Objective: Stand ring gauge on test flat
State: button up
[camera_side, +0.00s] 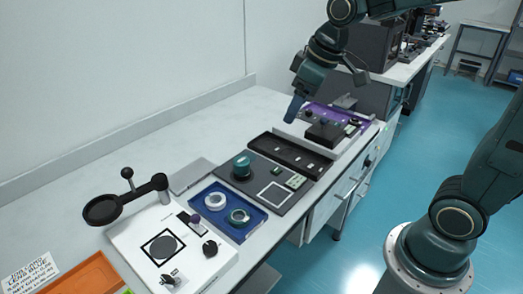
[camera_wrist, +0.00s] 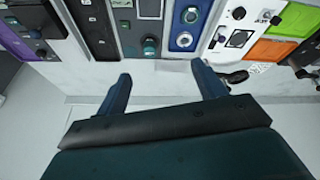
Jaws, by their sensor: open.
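A blue tray (camera_side: 233,232) on the bench holds a white ring (camera_side: 215,201) and a teal ring (camera_side: 239,216), lying apart; I cannot tell which is the ring gauge. The tray also shows in the wrist view (camera_wrist: 174,27). A dark round disc (camera_side: 163,246) inside a black square outline on a white base (camera_side: 205,262) may be the test flat. My gripper (camera_side: 293,110) is above the bench beyond the tray, near the back. In the wrist view my gripper (camera_wrist: 160,70) has its fingers wide apart with nothing between them.
A dark board (camera_side: 257,207) with a teal cylinder (camera_side: 242,165) and a white square outline is beside the tray. A black magnifier arm (camera_side: 133,199) rises above the white base. A long black tray (camera_side: 290,155) and a purple panel (camera_side: 325,115) lie farther back. Bare bench lies along the wall.

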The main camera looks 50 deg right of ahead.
jog(key=s+m+t, duration=0.1)
jog(key=s+m, duration=0.2)
jog(key=s, duration=1.3)
jog(key=shift+s+a+r+h, duration=0.15)
jog(key=shift+s+a+h, duration=0.1)
jog(key=shift+a+h, duration=0.1)
